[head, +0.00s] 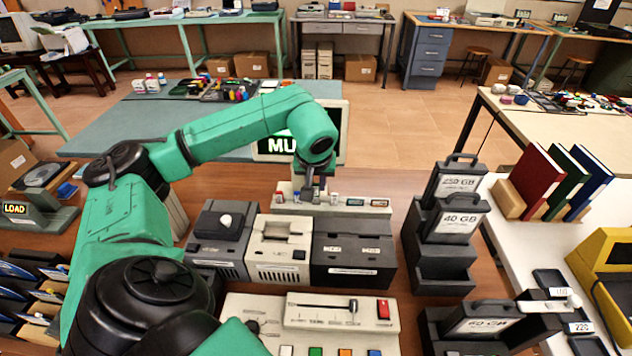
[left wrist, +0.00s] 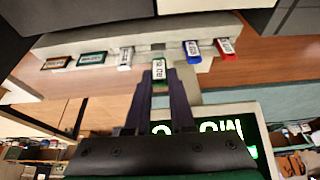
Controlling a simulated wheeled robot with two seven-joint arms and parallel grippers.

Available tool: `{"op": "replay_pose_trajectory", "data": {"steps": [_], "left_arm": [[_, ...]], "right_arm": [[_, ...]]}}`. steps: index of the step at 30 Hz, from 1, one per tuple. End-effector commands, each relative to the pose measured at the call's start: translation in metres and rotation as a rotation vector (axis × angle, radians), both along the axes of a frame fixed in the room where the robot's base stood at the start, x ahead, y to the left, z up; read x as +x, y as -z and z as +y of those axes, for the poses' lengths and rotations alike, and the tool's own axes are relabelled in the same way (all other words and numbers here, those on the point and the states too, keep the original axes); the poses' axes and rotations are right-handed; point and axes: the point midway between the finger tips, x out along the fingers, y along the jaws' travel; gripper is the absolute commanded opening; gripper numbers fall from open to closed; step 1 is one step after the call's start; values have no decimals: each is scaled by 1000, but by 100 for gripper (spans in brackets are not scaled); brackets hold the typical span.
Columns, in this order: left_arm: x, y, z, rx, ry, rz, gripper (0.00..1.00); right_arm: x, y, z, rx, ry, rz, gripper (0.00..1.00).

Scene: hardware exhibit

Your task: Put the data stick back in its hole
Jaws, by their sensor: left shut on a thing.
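The data stick (left wrist: 158,70) in my grip has a pale label with dark marks and green edges. My left gripper (left wrist: 160,84) is shut on it, with a dark finger on either side. The stick is at the edge of a pale rack (left wrist: 92,42); I cannot tell whether it sits in a hole. In the head view my left gripper (head: 316,194) reaches down at the rack, behind the grey and black boxes. My right gripper is not in view.
A grey box with a white knob (head: 222,232), a cream box (head: 277,262) and a black box (head: 352,265) stand in front of the rack. A lit monitor (head: 340,132) stands behind it. Black drive cases (head: 455,222) stand to the right. Brown tabletop is bare at the right back.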

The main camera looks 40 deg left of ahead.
Motion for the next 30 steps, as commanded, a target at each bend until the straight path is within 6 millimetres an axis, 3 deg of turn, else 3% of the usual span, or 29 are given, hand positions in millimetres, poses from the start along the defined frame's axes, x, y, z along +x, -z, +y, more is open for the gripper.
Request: {"op": "replay_pose_trajectory", "data": {"steps": [18,30], "left_arm": [[0,30,0,0,0,0,0],[0,30,0,0,0,0,0]], "right_arm": [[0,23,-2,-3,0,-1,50],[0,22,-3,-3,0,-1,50]]}}
